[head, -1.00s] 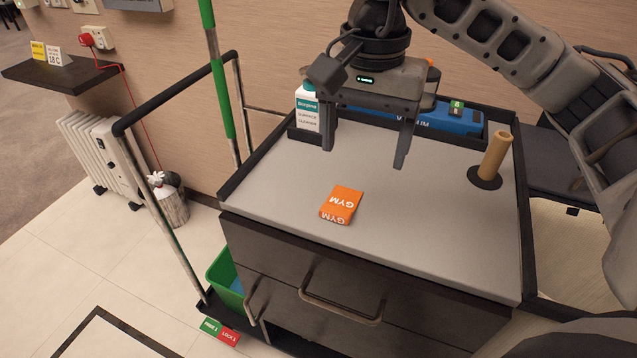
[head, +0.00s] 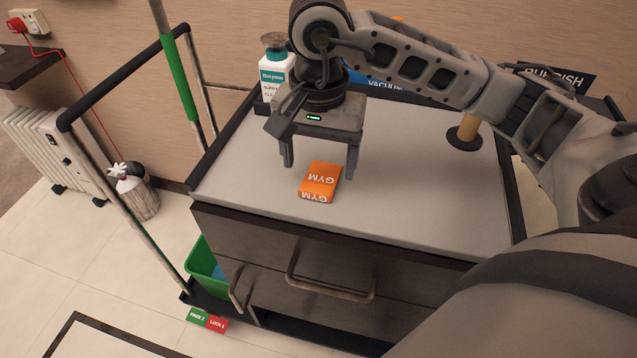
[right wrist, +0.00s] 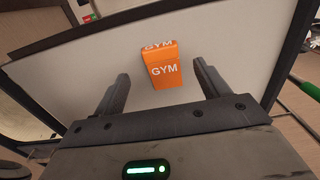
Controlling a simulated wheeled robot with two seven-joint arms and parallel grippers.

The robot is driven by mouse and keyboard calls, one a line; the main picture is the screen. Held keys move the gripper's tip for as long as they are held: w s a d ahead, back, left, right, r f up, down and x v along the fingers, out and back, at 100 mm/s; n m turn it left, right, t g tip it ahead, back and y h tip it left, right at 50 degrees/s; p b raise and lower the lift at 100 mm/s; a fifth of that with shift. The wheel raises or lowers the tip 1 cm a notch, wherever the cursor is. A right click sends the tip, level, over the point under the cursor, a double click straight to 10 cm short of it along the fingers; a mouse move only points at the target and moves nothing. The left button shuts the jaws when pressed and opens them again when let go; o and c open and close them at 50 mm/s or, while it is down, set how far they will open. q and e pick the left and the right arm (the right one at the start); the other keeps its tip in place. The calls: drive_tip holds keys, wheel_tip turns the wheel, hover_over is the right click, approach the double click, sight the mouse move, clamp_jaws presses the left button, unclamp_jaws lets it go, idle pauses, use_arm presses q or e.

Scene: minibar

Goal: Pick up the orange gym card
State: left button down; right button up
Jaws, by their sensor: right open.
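The orange gym card (head: 320,182) is a small, thick orange block with white GYM lettering. It lies on the grey top of the cart (head: 400,200), close to the front edge. My right gripper (head: 320,172) is open just behind and above the card in the head view, with nothing in its jaws. In the right wrist view the card (right wrist: 161,66) lies ahead of the open gripper (right wrist: 165,85), roughly centred between the two fingers. No finger appears to touch it. My left gripper is not in view.
A white and teal bottle (head: 277,75) stands at the cart's back left corner. A wooden peg on a dark base (head: 464,138) stands at the right. Dark raised edges border the cart top at the sides. A green bin (head: 205,268) sits low at the left.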

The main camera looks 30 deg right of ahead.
sight(317, 186)
wheel_tip(317, 186, down, 5)
drive_tip(key=shift+a+r+p, duration=0.1)
drive_tip(key=shift+a+p, duration=0.05)
drive_tip(key=shift+p, duration=0.3)
drive_tip(key=c, duration=1)
drive_tip(key=shift+r, duration=0.1)
drive_tip(key=shift+c, duration=0.2)
